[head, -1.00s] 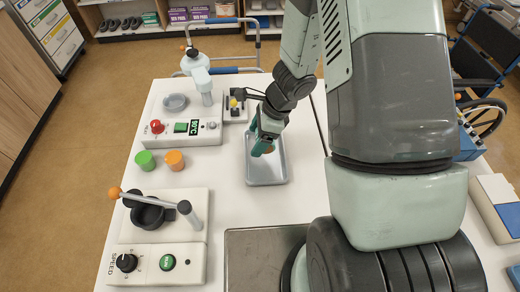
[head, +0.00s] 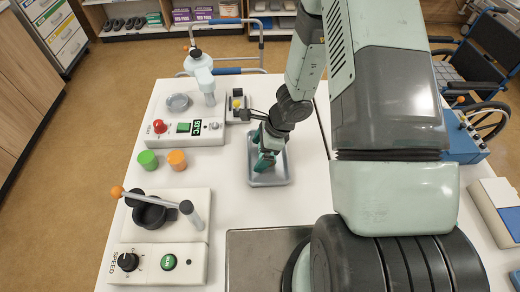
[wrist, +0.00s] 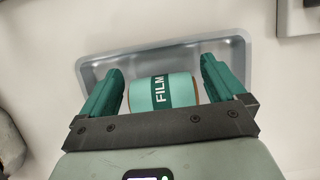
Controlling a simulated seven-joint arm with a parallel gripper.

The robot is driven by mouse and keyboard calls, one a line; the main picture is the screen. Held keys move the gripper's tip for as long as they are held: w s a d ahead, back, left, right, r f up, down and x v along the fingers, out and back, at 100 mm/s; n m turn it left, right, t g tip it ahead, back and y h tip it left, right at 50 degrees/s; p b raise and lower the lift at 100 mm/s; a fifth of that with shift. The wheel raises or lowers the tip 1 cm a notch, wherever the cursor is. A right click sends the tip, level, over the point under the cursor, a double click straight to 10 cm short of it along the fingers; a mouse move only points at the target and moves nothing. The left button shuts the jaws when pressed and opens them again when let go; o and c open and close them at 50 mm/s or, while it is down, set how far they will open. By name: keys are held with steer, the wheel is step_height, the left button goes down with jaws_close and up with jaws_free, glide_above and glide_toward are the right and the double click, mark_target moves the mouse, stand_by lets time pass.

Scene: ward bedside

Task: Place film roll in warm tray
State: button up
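The film roll (wrist: 162,92), a teal cylinder with a dark FILM band and brownish end rims, lies crosswise between my fingers in the wrist view. My gripper (wrist: 160,80) has its two teal fingers spread past the roll's ends, with a narrow gap showing on each side. In the head view my gripper (head: 265,162) points down into a shallow grey rectangular tray (head: 270,181), and the roll is hidden there. The tray's rim also shows around the roll in the wrist view (wrist: 165,48). Whether the roll rests on the tray floor is unclear.
A white unit (head: 170,138) with a red button, a lit green display and a round grey dish (head: 177,101) stands at the back left. A crank device (head: 150,213) is front left.

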steer(key=shift+r, duration=0.1)
steer(key=s+d+r+n+t, duration=0.15)
steer(key=r+n, duration=0.35)
steer(key=r, duration=1)
steer(key=s+d+r+n, duration=0.2)
steer(key=s+r+n, duration=0.15)
steer(key=r, duration=1.15)
steer(key=s+d+r+n+t+h, duration=0.4)
steer(key=s+d+r+n, duration=0.1)
steer(key=s+r+n, duration=0.5)
step_height(320, 180, up, 3)
steer(key=s, duration=0.3)
steer(key=shift+f+h, duration=0.15)
steer(key=shift+h, duration=0.15)
steer(key=shift+w, duration=0.15)
